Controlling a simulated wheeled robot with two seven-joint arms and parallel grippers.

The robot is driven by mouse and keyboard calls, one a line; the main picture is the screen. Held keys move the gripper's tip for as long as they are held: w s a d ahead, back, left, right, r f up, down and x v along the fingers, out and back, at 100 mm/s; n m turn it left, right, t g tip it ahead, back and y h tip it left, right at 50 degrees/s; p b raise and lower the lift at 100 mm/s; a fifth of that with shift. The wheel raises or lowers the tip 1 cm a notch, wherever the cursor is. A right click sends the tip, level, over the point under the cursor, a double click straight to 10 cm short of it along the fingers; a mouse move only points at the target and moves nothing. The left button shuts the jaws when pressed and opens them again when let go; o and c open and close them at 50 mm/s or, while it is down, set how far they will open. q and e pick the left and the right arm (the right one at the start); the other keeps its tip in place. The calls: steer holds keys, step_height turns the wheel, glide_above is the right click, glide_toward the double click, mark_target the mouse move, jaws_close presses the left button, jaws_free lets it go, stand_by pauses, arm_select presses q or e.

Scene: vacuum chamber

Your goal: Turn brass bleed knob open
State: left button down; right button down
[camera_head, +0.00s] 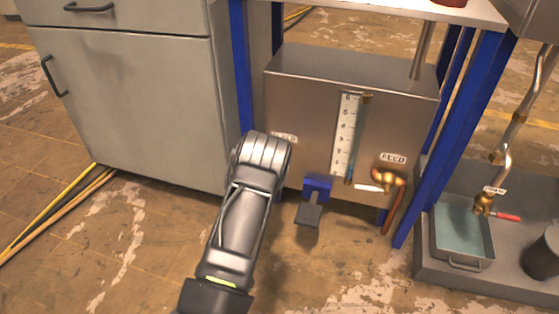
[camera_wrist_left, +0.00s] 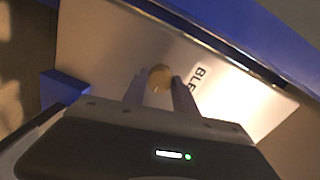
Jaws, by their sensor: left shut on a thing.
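The brass bleed knob (camera_wrist_left: 160,76) shows in the left wrist view on the steel face of the tank, next to a label whose visible letters read "BLE". My left gripper (camera_wrist_left: 160,83) is shut on the knob, with one finger on each side of it. In the head view my left arm reaches to the lower left of the steel tank (camera_head: 310,90) and hides both the knob and the fingers. The bleed label (camera_head: 285,137) shows partly beside the wrist. My right gripper is in neither view.
A level gauge (camera_head: 345,135) and a brass feed valve (camera_head: 386,179) are on the tank front. Blue frame legs (camera_head: 242,65) flank the tank. A grey cabinet (camera_head: 130,95) stands left. A metal pan (camera_head: 462,232) sits right.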

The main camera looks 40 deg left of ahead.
arm_select(q)
steer(key=shift+f, duration=0.1)
steer(key=c, duration=1)
jaws_free()
steer(key=shift+s, duration=0.1)
steer(key=v, duration=0.7)
steer(key=shift+s+d, duration=0.15)
steer(key=shift+s, duration=0.15)
